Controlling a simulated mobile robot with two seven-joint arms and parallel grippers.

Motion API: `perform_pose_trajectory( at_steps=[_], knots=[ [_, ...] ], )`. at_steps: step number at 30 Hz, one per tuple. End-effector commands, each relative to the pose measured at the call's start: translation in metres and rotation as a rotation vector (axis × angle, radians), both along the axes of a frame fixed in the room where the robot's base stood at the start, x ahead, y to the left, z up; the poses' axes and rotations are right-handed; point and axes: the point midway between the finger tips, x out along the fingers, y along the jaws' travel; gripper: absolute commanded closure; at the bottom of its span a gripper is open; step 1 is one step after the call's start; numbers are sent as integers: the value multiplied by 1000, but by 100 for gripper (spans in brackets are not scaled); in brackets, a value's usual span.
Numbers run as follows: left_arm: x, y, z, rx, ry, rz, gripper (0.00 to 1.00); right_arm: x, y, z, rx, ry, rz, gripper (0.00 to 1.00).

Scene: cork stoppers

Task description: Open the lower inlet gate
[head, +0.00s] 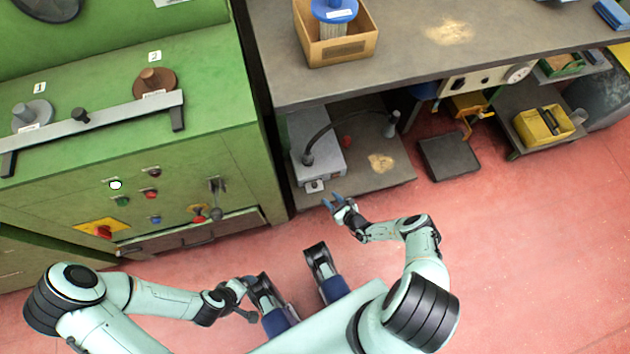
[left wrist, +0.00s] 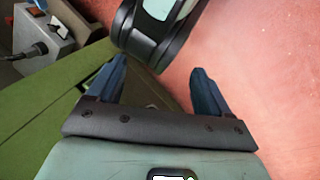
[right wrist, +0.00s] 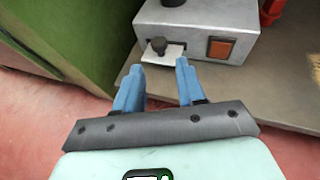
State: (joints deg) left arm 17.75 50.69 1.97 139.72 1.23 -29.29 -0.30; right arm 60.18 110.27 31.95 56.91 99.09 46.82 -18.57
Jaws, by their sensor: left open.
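A grey metal box (head: 318,150) stands on the low shelf.
An orange switch (right wrist: 220,47) is beside the plate. A green cabinet (head: 60,185) with buttons and a lever (head: 215,200) stands left. A workbench (head: 400,60) overhangs the low shelf (head: 385,178). A dark hose (head: 345,122) rises from the box. The red floor (head: 500,260) is clear at right.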

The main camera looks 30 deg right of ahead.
Motion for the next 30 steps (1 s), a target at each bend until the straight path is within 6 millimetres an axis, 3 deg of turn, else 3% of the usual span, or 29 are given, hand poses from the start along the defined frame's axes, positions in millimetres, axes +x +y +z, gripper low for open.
perform_pose_trajectory(
  at_steps=[3, 11, 18, 30],
  knots=[
    [19, 10, -19, 25, -48, 22, 20, 25, 6, -15, 1, 0, 4, 61],
    [61, 32, -48, 79, -158, 67, 20, 73, 13, -35, 0, 1, 5, 61],
    [40, 36, -68, 81, -85, 69, 20, 92, 15, -40, 0, 3, 4, 61],
    [34, 37, -71, 80, -67, 69, 20, 95, 16, -40, 1, 3, 4, 61]
  ],
)
